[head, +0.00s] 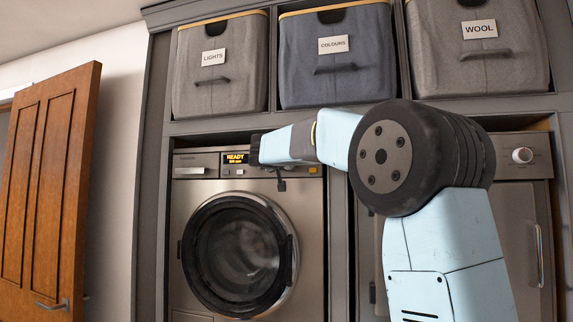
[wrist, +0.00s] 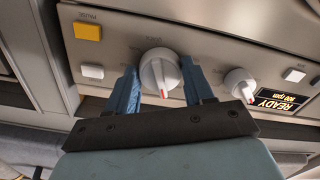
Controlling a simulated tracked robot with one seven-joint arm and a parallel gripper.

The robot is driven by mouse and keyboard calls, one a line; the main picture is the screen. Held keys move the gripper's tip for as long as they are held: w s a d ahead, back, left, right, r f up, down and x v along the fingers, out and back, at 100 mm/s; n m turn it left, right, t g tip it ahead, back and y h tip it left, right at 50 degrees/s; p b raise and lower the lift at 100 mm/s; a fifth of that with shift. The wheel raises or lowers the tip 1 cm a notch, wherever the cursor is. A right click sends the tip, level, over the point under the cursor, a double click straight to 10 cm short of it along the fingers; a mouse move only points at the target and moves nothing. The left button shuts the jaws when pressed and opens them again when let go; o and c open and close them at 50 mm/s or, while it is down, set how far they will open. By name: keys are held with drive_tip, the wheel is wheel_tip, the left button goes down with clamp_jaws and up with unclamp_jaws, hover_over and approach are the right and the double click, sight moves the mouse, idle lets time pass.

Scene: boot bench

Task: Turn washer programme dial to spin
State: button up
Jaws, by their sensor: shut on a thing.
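The washer (head: 184,215) stands below the left shelf bins, with its round dark door shut. Its display (head: 235,158) reads READY with a smaller rpm line, and shows again in the wrist view (wrist: 281,101). In the wrist view, the programme dial (wrist: 158,72) is a large pale knob with a red mark near its lower edge. My gripper (wrist: 159,68) is shut on this dial, with one blue finger on each side. In the head view, my gripper and wrist hide the dial. No spin label is readable.
A smaller knob (wrist: 239,83) with a red mark sits between the held dial and the display. A yellow button (wrist: 88,31) and a white button (wrist: 92,71) are on the other side. Another appliance (head: 512,170) stands at right, partly behind my arm. A wooden door (head: 50,190) is at left.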

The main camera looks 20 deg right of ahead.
drive_tip(key=n, duration=1.1)
drive_tip(key=shift+a+f, duration=0.1)
drive_tip(key=shift+a, duration=0.05)
drive_tip(key=shift+n, duration=0.4)
drive_tip(key=o, duration=0.8)
drive_tip(key=shift+w, duration=0.1)
drive_tip(key=shift+o, duration=1.1)
drive_tip(key=shift+s, duration=0.2)
drive_tip(key=v, duration=1.3)
drive_tip(key=shift+s+a, duration=0.15)
drive_tip(key=shift+s, duration=0.05)
